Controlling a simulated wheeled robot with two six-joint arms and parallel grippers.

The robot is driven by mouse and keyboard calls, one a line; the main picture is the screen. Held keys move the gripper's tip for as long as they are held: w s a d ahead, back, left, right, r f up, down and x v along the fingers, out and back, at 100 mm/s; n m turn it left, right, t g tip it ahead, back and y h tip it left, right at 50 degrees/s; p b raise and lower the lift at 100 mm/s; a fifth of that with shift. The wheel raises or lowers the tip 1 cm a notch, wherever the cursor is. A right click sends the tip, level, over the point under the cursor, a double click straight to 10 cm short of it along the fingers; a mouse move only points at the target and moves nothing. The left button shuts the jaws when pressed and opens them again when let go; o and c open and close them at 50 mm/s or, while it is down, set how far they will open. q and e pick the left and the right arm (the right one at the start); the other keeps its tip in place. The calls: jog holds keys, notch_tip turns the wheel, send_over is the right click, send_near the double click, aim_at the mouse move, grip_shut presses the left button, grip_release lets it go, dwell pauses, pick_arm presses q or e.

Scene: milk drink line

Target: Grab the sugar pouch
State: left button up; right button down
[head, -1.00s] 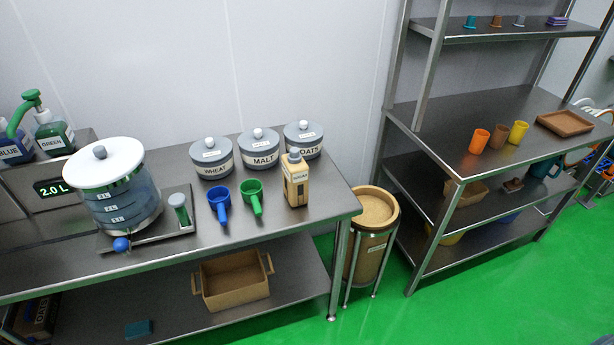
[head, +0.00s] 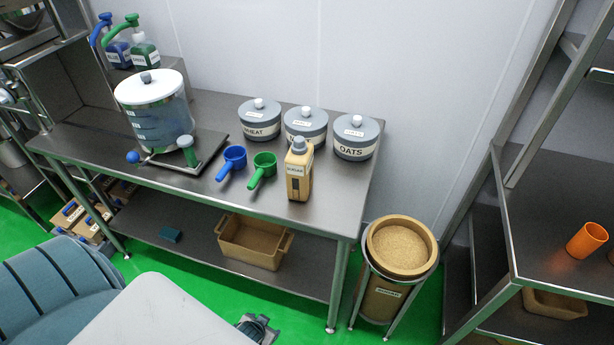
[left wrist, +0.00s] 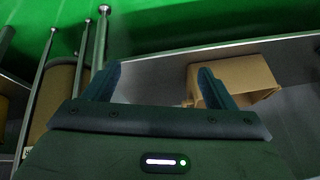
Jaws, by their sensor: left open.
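The sugar pouch (head: 298,172), a tan carton-like pack with a grey cap and a sugar label, stands upright near the front right of the steel table (head: 325,215). It is right of the green scoop (head: 262,168) and in front of the lidded tubs. My left gripper (left wrist: 160,82) is open and empty in the left wrist view. In the head view, a dark gripper part (head: 258,328) shows at the bottom edge, below and in front of the table, well apart from the pouch. The pouch does not show in the left wrist view. My right gripper is not in view.
Tubs marked wheat (head: 259,120), malt (head: 305,125) and oats (head: 355,138) stand behind the pouch. A blue scoop (head: 232,162) lies left. A cardboard bin (head: 252,242) sits on the lower shelf. A barrel in a stand (head: 398,260) is right of the table.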

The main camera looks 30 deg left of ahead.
pick_arm(q)
jog(key=w+r+t, duration=0.1)
jog(key=w+r, duration=0.4)
jog(key=w, duration=0.1)
jog(key=n+t+y+b, duration=0.3)
jog(key=t+b, duration=0.1)
jog(key=t, duration=0.7)
send_near(295, 174)
jog(key=x, duration=0.3)
jog(key=p+x, duration=0.1)
jog(key=x, duration=0.4)
jog(key=shift+w, duration=0.1)
jog(key=shift+w+a+f, duration=0.15)
jog(key=shift+w, duration=0.2)
jog(key=shift+w+a+p, duration=0.15)
jog(key=shift+w+p, duration=0.45)
jog(key=p+x, duration=0.1)
jog(key=x, duration=0.2)
jog(key=shift+w+a, duration=0.1)
jog(key=shift+w, duration=0.1)
jog(key=shift+w+a+f, duration=0.1)
jog(key=shift+w+f, duration=0.05)
jog(key=shift+w, duration=0.15)
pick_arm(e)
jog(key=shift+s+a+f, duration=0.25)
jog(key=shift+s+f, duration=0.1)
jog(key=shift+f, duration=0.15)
pick_arm(q)
jog(key=shift+c, duration=0.2)
